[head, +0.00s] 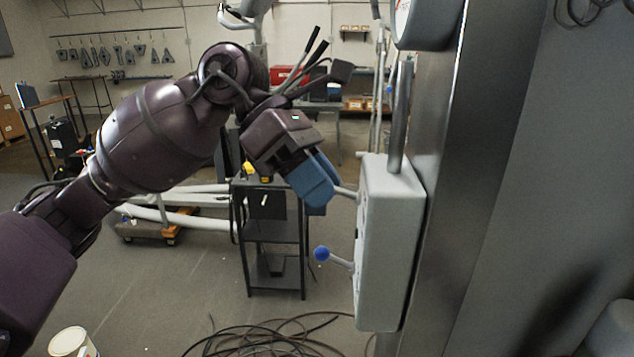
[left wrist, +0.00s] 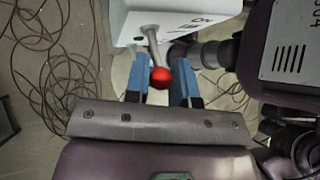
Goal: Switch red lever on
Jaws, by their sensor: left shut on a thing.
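The red lever's ball (left wrist: 160,77) shows in the left wrist view, between the two blue fingers of my left gripper (left wrist: 161,82). Its grey shaft runs up to the light grey switch box, which carries "ON" lettering (left wrist: 200,21). In the head view my left gripper (head: 314,184) is at the upper lever of the switch box (head: 391,245), shut on it; the fingers hide the ball and only a short piece of shaft (head: 346,192) shows. A lever with a blue ball (head: 321,254) sticks out lower on the same box. My right gripper is not in view.
The box is mounted on a metal column (head: 455,200) with a vertical pipe (head: 400,118) and a gauge (head: 402,18) above. A black cart (head: 272,232) stands behind. Cables (head: 270,340) and a white bucket (head: 70,342) are on the floor.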

